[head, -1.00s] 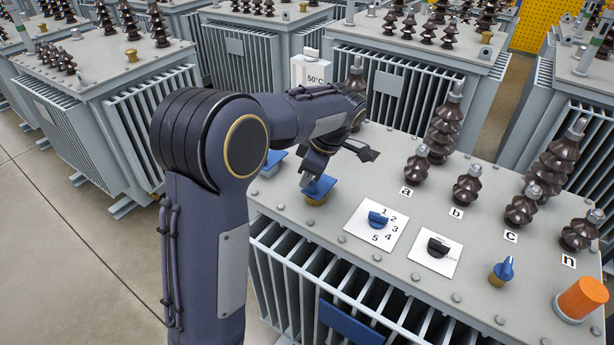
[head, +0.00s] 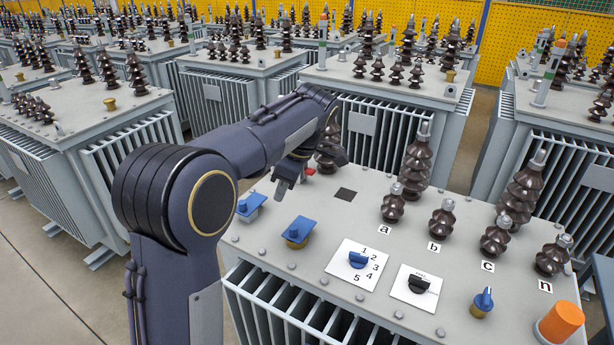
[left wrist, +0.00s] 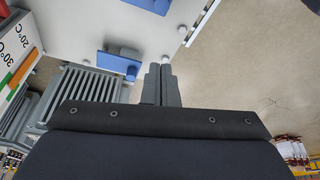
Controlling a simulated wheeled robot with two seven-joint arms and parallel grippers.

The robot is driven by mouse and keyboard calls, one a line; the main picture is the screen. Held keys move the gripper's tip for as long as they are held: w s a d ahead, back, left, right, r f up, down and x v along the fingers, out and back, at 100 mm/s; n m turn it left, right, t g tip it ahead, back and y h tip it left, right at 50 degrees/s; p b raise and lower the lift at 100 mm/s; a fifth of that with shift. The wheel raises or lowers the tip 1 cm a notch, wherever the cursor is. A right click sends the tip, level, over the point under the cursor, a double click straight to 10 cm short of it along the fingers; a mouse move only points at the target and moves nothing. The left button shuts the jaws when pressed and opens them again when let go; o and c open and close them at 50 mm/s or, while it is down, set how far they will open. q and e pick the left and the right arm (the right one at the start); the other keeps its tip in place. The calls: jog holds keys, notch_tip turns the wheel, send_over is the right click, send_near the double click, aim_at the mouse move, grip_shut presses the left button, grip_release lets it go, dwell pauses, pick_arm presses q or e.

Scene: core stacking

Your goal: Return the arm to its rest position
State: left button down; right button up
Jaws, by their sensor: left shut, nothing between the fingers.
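My left arm comes in from the left in the head view and reaches over the near transformer's lid (head: 345,215). Its gripper (head: 284,186) points down above the far left part of the lid, behind the blue-handled fittings, apart from them. In the left wrist view the two grey fingers (left wrist: 160,86) lie together, shut and empty. A blue fitting (left wrist: 120,64) and the pale lid edge show beyond them. My right gripper is not in view.
The lid carries blue fittings (head: 298,232), a numbered dial (head: 358,261), a black switch (head: 418,284), brown bushings (head: 392,204) and an orange cap (head: 560,322). A scale marked 20°C and 30°C (left wrist: 12,50) is left of the wrist. Other transformers stand behind; bare floor (head: 45,285) lies left.

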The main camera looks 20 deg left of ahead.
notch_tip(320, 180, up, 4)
jog(key=p, duration=0.3)
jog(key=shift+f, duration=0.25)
pick_arm(q)
jog(key=s+d+f+m+t+h, duration=0.2)
jog(key=s+d+m+t+h, duration=0.1)
jog(key=s+m, duration=0.6)
jog(key=s+d+f+m+t+h, duration=0.2)
jog(key=s+d+m, duration=0.4)
jog(key=s, duration=1.1)
jog(key=m+t+h, duration=0.1)
jog(key=m+h, duration=0.1)
jog(key=m, duration=0.1)
jog(key=shift+s+m+t+h, duration=0.3)
jog(key=shift+s, duration=0.05)
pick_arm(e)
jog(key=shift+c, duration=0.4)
